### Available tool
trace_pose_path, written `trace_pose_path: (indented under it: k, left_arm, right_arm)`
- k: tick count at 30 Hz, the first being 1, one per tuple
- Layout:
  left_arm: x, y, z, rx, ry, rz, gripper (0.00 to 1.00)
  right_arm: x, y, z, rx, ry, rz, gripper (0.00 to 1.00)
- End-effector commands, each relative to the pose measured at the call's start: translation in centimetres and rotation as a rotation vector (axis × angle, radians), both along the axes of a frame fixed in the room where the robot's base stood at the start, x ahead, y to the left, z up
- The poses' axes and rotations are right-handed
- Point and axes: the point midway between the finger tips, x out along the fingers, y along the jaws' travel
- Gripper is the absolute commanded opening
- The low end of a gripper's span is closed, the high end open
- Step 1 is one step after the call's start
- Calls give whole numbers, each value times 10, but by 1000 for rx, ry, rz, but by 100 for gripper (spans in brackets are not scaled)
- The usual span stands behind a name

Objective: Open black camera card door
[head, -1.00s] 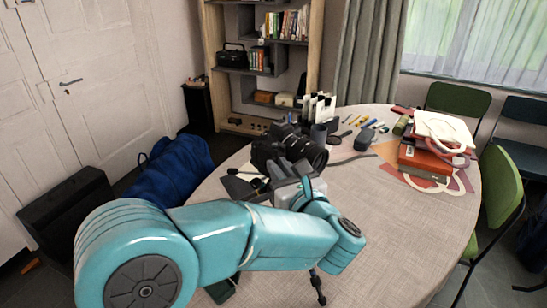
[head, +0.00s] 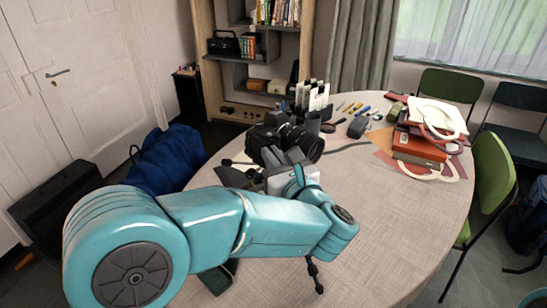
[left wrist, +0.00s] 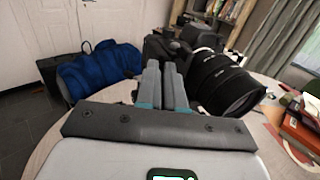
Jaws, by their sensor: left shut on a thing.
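The black camera (head: 268,133) stands on the table with its large lens (head: 303,143) pointing right. In the left wrist view the lens (left wrist: 225,84) fills the upper right, and the camera body (left wrist: 165,48) is partly behind the fingers. My left gripper (head: 281,158) is at the near side of the camera. Its fingers (left wrist: 162,80) are close together at the body, left of the lens, shut on a part of the camera. The card door cannot be made out; the fingers and gripper cover that side. My right gripper is not in view.
The round table (head: 375,225) is clear at the front right. Behind the camera stand white-and-black upright holders (head: 313,100) and a dark cup (head: 312,122). Red books and a bag (head: 420,148) are at right. A blue bag (head: 168,160) is beyond the table.

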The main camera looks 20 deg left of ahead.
Motion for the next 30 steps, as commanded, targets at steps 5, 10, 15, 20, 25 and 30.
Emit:
trace_pose_path:
  k: [5, 10, 15, 20, 25, 30]
  left_arm:
    - [-3, 3, -7, -4, -4, -58, 0]
    - [-11, 10, -11, -4, -8, -169, 0]
    - [-19, 19, -11, -3, -7, -319, 0]
    - [-25, 30, -9, -1, -7, -468, 0]
    - [-30, 41, -7, 3, -5, -626, 0]
    - [-32, 53, -7, 5, -1, -785, 0]
  right_arm:
    - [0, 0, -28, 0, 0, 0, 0]
    - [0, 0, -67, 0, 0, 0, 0]
    - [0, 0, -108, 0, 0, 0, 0]
    - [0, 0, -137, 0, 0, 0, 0]
    - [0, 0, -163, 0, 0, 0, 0]
    - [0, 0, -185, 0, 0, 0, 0]
